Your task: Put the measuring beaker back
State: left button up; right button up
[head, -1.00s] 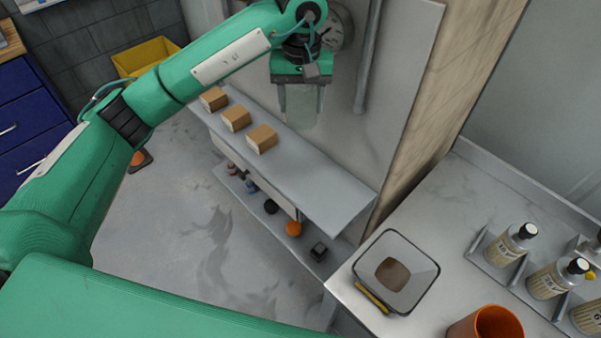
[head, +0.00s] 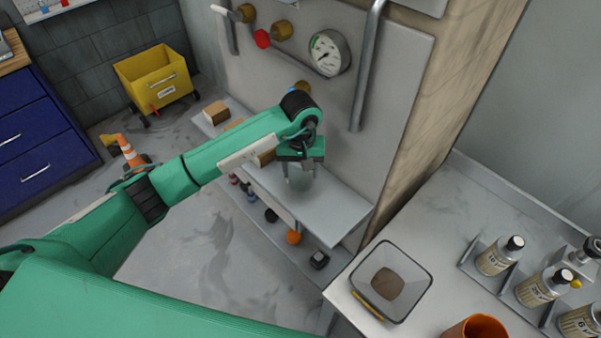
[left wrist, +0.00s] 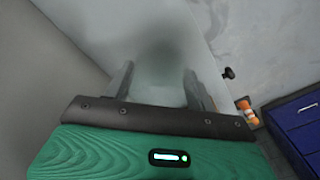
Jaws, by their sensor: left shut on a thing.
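The measuring beaker (head: 300,180) is clear and pale, and hangs upright below my left gripper (head: 301,165). The gripper is shut on it, above the grey upper shelf (head: 335,208) on the wall. I cannot tell whether its base touches the shelf. In the left wrist view the beaker (left wrist: 165,75) is a blurred see-through shape between the two fingers of the left gripper (left wrist: 160,88). My right gripper is not in view.
Cardboard boxes (head: 215,112) stand on the shelf's left part, partly behind my arm. The shelf's right end is bare. A pressure gauge (head: 329,53) and a vertical pipe (head: 365,70) are on the wall. A table at right holds a square tray (head: 390,283) and bottles (head: 500,256).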

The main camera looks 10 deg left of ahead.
pick_arm(q)
notch_tip(320, 180, down, 2)
jog(key=shift+f+p, duration=0.2)
jog(key=shift+p, duration=0.2)
jog(key=shift+f, duration=0.3)
jog(key=o, duration=1)
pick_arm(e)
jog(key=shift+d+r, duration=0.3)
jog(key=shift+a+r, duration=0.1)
pick_arm(q)
jog(key=shift+r, duration=0.2)
jog(key=shift+r+b, duration=2.4)
jog(key=shift+r, duration=3.55)
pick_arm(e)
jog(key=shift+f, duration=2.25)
